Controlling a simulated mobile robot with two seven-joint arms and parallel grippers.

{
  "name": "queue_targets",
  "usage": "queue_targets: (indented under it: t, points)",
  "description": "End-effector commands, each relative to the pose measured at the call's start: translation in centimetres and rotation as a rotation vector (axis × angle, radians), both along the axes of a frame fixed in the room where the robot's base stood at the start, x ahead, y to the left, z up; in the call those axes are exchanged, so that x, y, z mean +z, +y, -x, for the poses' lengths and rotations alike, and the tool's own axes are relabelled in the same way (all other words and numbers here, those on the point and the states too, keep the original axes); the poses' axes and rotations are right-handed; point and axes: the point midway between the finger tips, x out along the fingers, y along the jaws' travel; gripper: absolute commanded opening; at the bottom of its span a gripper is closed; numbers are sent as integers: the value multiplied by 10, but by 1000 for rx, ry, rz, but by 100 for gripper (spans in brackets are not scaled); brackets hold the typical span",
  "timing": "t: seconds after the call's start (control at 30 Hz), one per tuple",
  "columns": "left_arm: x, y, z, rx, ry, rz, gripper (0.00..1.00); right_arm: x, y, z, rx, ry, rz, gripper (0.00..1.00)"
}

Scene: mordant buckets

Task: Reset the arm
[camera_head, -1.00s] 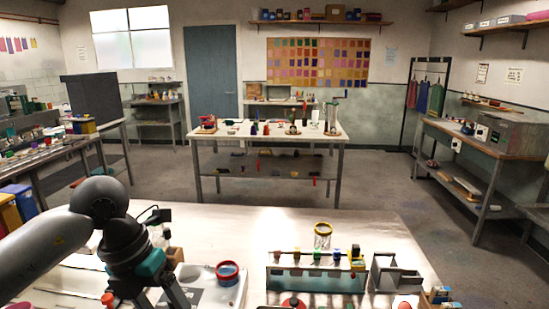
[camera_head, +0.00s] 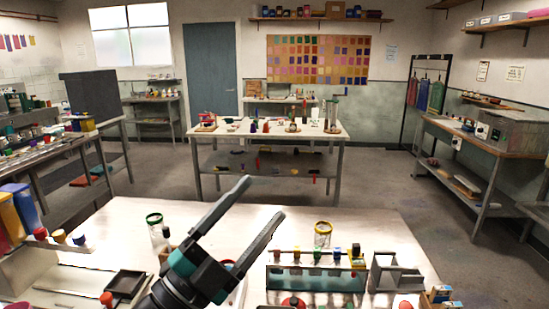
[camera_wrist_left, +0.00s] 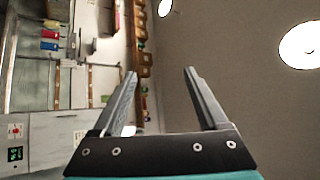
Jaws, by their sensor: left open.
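My left gripper (camera_head: 246,228) is raised above the near table (camera_head: 375,225) in the head view. Its two long grey fingers point up and to the right and stand apart with nothing between them. In the left wrist view the same open fingers (camera_wrist_left: 160,88) show empty, with the ceiling and the room's wall turned sideways behind them. My right gripper is in neither view.
A rack (camera_head: 317,283) with several coloured caps, a grey holder (camera_head: 392,276) and a yellow-rimmed glass (camera_head: 322,236) stand on the right. A green-rimmed glass (camera_head: 157,235) stands left of the gripper. A dark tray (camera_head: 126,283) lies at left.

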Motion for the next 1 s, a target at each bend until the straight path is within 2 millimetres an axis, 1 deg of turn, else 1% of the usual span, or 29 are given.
queue_targets:
  t: [0.03,0.07,0.1,0.17,0.23,0.27,0.3,0.33,0.43,0.47,0.5,0.57,0.6,0.67,0.7,0.77,0.8,0.87,0.9,0.97,1.0]
  points:
    - [-9,16,-8,71,83,72,76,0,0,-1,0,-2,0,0]
    - [-16,25,-13,113,133,110,76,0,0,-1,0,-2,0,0]
    - [-26,38,-19,170,202,156,76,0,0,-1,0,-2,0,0]
    - [-46,58,-25,255,311,219,76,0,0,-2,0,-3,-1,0]
    - [-74,79,-29,350,447,283,76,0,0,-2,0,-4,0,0]
    - [-87,87,-28,389,508,306,76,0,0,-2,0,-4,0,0]
    - [-107,98,-27,442,593,335,76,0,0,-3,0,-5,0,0]
    - [-121,105,-24,479,656,352,76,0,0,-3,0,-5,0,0]
    - [-174,126,-6,596,879,398,76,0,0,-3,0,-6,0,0]
    - [-190,130,2,629,950,408,76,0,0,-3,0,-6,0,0]
    - [-212,136,14,669,1043,416,76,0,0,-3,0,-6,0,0]
    - [-242,141,36,724,1184,422,76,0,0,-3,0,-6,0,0]
    - [-260,143,52,754,1276,423,76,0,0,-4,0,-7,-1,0]
    - [-283,145,76,792,1401,416,76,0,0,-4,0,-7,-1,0]
    - [-296,145,92,812,1480,411,76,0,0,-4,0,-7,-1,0]
    - [-313,143,116,836,1590,398,76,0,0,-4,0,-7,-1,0]
    - [-321,142,131,848,1657,389,76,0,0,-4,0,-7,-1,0]
    - [-333,140,154,862,1756,372,76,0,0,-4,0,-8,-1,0]
    - [-340,137,169,869,1819,360,76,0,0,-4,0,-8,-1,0]
    - [-347,134,192,877,1910,341,76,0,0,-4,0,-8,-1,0]
    - [-352,132,207,878,1973,326,76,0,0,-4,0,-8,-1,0]
